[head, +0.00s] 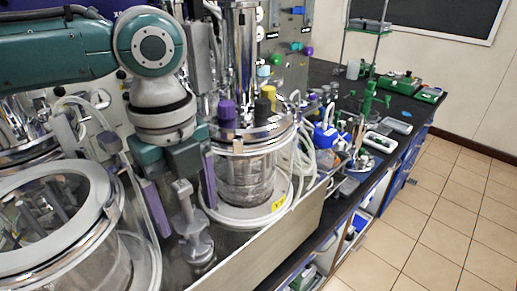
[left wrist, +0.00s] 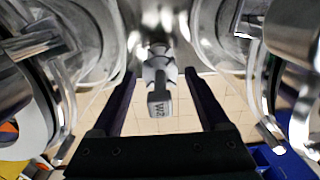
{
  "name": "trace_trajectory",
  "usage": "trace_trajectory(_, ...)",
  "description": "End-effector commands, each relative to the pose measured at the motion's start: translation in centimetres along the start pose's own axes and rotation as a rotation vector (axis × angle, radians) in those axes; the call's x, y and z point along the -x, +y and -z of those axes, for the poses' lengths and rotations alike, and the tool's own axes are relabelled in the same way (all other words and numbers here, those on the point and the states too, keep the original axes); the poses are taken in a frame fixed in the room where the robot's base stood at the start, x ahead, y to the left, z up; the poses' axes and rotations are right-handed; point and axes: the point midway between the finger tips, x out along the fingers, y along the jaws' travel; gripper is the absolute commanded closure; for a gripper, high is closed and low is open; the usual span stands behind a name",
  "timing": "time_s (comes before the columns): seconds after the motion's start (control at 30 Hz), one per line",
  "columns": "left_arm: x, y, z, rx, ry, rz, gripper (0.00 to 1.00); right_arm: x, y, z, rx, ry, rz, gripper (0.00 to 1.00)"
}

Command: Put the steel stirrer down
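A grey metal piece with a block-shaped top and a wider foot, which looks like the steel stirrer (head: 193,231), stands upright between the two glass vessels. My left gripper (head: 188,218) is above it and points down, with its purple fingers spread to either side of the stirrer's upper part. In the left wrist view the stirrer (left wrist: 159,103) lies between the fingers, its end marked "W2", with a gap on each side. My left gripper (left wrist: 160,73) is open and holds nothing. My right gripper is not in view.
A low panel (head: 265,245) runs along the front. Farther right, the dark bench (head: 405,108) carries small equipment.

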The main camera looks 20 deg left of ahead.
Motion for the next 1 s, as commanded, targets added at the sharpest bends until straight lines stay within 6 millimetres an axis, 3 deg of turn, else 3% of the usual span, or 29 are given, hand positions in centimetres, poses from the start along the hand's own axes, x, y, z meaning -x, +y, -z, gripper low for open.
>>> trace_trajectory(0.13, 0.0, 0.0, 0.0, 0.000, 0.000, 0.000, 0.04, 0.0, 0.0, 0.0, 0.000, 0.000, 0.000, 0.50)
trace_trajectory(0.47, 0.7, -0.1, 0.0, 0.000, 0.000, 0.002, 0.04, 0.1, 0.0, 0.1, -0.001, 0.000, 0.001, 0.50)
trace_trajectory(1.0, 11.0, -0.1, 0.0, 0.001, 0.000, 0.004, 0.04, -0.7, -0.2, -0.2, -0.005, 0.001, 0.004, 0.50)
